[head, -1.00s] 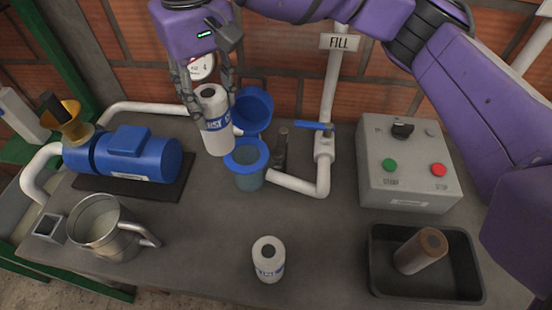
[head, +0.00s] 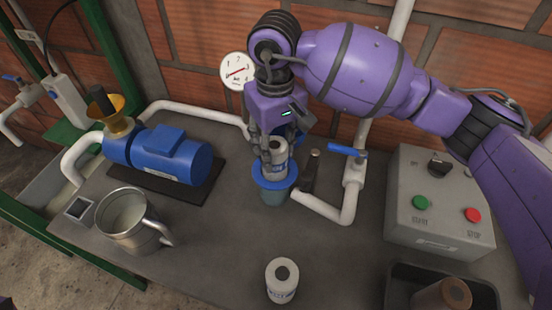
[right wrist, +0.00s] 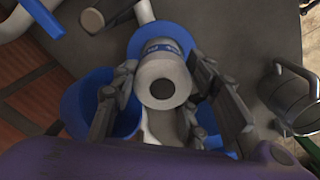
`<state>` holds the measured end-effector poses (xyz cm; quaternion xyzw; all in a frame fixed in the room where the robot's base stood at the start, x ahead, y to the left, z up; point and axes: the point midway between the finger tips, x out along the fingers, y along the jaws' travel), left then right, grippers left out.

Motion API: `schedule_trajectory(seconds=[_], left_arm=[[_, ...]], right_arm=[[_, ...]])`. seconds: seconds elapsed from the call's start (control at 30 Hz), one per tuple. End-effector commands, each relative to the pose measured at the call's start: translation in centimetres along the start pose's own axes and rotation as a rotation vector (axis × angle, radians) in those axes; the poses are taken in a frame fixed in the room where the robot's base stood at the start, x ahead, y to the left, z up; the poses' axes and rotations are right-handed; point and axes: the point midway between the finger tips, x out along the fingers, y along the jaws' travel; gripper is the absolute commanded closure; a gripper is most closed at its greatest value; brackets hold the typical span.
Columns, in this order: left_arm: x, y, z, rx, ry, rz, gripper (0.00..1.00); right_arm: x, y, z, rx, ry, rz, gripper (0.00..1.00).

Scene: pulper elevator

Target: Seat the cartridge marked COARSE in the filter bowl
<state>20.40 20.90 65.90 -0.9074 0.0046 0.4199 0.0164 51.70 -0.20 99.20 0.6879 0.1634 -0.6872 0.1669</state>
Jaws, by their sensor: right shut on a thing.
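My right gripper (head: 272,148) is shut on a white cartridge (head: 279,164) with a blue label, whose lettering I cannot read. The cartridge stands roughly upright at the mouth of the blue-rimmed filter bowl (head: 275,184). How deep its lower end sits is unclear. In the right wrist view the fingers (right wrist: 160,78) flank the cartridge (right wrist: 163,64), with the bowl's blue rim (right wrist: 140,42) behind it. The bowl's blue lid (right wrist: 82,104) shows at left there. A second white cartridge (head: 282,279) stands on the bench front; its blue label is unreadable. My left gripper is out of view.
A blue pump (head: 165,155) and a metal jug (head: 128,222) are at left. A pipe with a blue-handled valve (head: 347,150) and a control box (head: 437,205) are right of the bowl. A dark tray (head: 402,272) holds a brown cartridge (head: 440,296). The front middle bench is mostly clear.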

Motion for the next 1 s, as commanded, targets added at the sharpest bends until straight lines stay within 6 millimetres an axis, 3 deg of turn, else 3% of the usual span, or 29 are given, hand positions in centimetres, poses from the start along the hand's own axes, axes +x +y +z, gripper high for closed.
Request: schedule_trajectory(seconds=[0.4, 0.77, 0.8, 0.93, 1.0], left_arm=[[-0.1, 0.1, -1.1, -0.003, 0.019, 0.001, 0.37], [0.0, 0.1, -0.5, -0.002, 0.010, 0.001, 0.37], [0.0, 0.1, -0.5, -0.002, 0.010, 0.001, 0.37], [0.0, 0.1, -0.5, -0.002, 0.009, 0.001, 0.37], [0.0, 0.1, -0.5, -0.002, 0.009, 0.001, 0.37]], right_arm=[[4.6, 0.0, 0.0, 0.001, -0.001, 0.000, 1.00], [5.2, 0.0, 0.0, 0.001, -0.001, 0.000, 1.00], [5.2, 0.0, 0.0, 0.001, -0.001, 0.000, 0.56], [5.1, 0.0, 0.0, 0.001, -0.001, 0.000, 0.40], [5.1, 0.0, 0.0, 0.001, -0.001, 0.000, 0.40]])
